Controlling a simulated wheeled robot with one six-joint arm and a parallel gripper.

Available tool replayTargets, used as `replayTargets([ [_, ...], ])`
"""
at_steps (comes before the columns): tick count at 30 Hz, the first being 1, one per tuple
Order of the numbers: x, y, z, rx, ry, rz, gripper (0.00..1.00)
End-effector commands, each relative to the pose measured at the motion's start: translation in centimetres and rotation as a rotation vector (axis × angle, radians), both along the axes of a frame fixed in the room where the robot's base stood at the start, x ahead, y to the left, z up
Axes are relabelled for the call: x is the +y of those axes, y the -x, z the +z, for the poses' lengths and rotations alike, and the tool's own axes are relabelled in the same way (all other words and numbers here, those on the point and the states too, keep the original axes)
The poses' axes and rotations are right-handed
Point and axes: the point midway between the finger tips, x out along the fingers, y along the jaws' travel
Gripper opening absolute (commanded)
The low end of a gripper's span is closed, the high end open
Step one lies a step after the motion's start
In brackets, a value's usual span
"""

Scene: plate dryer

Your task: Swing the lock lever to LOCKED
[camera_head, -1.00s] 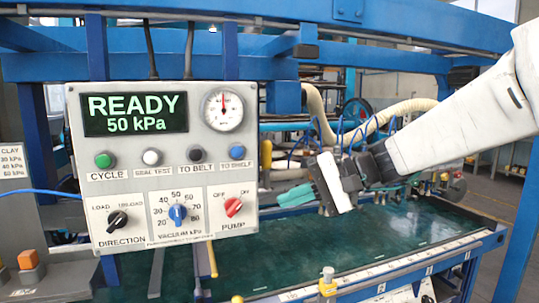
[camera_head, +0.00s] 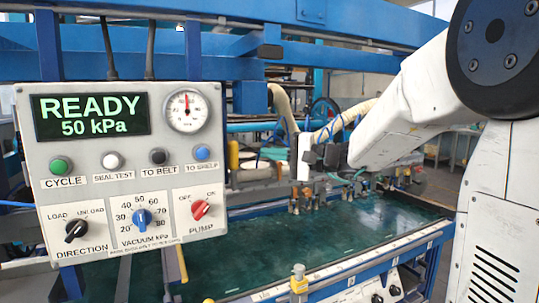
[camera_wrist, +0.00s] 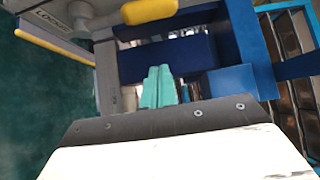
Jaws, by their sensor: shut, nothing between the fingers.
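A rounded yellow handle (camera_wrist: 150,10) on a grey fitting shows at the top of the wrist view; it may be the lock lever. A plate marked LOOSE (camera_wrist: 52,17) is to its left. I cannot tell the lever's exact setting, and no LOCKED mark is legible. My gripper (camera_wrist: 158,85) has teal fingers, shut and empty. They appear below the yellow handle in the picture, with no visible contact. In the head view my gripper (camera_head: 273,154) is right of the control panel, above the green bed, small and partly hidden by its white plate.
The control panel (camera_head: 130,165) reads READY 50 kPa. The green bed (camera_head: 355,225) lies below my arm. Blue frame beams (camera_wrist: 235,85) are close on the right of the wrist view. Hoses hang behind.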

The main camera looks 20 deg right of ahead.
Motion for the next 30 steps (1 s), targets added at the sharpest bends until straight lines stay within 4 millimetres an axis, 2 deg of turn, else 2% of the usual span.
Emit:
replayTargets([
  [3,2.0,-1.9,0.0,0.001,-0.001,0.007,0.0],
  [10,5.3,-5.4,0.1,-0.001,0.001,0.005,0.0],
  [13,5.9,-3.7,0.2,-0.001,0.0,0.001,0.0],
  [18,6.7,-2.1,0.1,0.0,0.0,0.001,0.0],
  [30,6.9,-1.7,0.0,0.0,0.0,0.001,0.0],
])
